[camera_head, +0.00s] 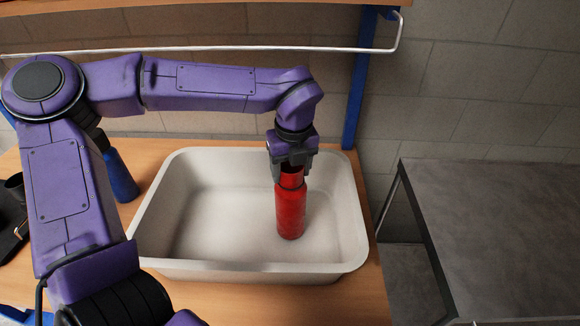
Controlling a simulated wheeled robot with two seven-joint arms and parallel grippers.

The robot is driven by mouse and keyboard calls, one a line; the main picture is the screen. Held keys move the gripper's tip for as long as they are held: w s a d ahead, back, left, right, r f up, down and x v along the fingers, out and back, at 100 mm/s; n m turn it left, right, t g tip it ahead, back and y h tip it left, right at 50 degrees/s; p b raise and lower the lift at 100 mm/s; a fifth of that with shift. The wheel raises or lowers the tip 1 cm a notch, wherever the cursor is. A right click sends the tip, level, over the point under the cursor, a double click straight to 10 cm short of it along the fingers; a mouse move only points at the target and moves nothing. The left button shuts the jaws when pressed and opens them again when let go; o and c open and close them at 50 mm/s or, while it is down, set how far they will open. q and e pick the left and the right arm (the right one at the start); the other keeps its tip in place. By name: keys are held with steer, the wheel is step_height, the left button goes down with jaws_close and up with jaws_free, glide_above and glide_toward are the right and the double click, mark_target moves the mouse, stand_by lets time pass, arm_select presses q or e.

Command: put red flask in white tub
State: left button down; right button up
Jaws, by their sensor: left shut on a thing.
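The red flask (291,212) is upright inside the outline of the white tub (160,264), right of its middle. My left gripper (291,172) points down and is shut on the red flask near its top. The flask's lower end appears at or close to the tub floor; I cannot tell whether it touches. The white tub is a wide, deep rectangular basin on a wooden shelf. My right gripper is not in view.
The wooden surface (290,304) holds the tub. A blue bottle (121,177) stands left of the tub, partly behind my arm. A metal rail (220,49) runs above, with a blue post (359,110) behind. A grey table (500,230) stands at the right.

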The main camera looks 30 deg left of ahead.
arm_select(q)
steer(key=shift+c, duration=1.2)
jaws_free()
steer(key=shift+f, duration=0.1)
step_height(320, 180, up, 12)
steer(key=d, duration=0.1)
steer(key=shift+s+b, duration=0.45)
steer(key=shift+d, duration=0.1)
